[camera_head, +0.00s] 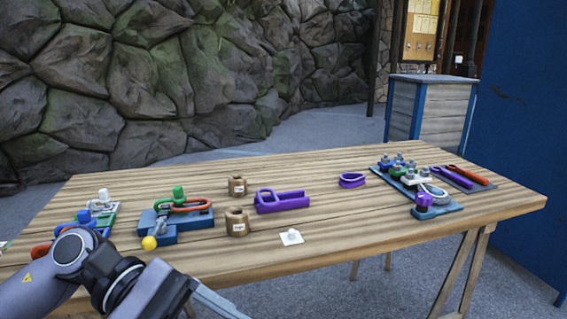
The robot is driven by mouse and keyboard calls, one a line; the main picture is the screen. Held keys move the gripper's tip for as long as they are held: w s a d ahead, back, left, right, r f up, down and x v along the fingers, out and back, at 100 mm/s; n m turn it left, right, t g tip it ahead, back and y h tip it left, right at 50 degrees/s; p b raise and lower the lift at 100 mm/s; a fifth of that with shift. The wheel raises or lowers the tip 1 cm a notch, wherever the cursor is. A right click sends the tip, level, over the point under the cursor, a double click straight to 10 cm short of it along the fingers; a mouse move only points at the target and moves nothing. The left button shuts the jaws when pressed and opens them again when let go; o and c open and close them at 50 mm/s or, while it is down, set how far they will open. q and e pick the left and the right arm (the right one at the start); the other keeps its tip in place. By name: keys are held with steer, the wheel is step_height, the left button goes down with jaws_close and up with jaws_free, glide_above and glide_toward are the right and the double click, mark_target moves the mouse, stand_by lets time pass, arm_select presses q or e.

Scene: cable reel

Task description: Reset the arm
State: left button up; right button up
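My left arm comes in from the lower left, over the front edge of the wooden table (330,187). A grey piece at its end runs to the bottom edge of the picture near the lower middle. The fingertips of my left gripper do not show clearly, and I cannot tell whether it is open or shut. No held object shows there. My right gripper and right arm are not in view.
The table holds a blue block with an orange loop (190,206), two brown cylinders, one being the front cylinder (237,223), a purple bracket (282,201), a purple ring (352,180), a white piece (291,237) and a blue fixture board (440,208). The middle back is clear.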

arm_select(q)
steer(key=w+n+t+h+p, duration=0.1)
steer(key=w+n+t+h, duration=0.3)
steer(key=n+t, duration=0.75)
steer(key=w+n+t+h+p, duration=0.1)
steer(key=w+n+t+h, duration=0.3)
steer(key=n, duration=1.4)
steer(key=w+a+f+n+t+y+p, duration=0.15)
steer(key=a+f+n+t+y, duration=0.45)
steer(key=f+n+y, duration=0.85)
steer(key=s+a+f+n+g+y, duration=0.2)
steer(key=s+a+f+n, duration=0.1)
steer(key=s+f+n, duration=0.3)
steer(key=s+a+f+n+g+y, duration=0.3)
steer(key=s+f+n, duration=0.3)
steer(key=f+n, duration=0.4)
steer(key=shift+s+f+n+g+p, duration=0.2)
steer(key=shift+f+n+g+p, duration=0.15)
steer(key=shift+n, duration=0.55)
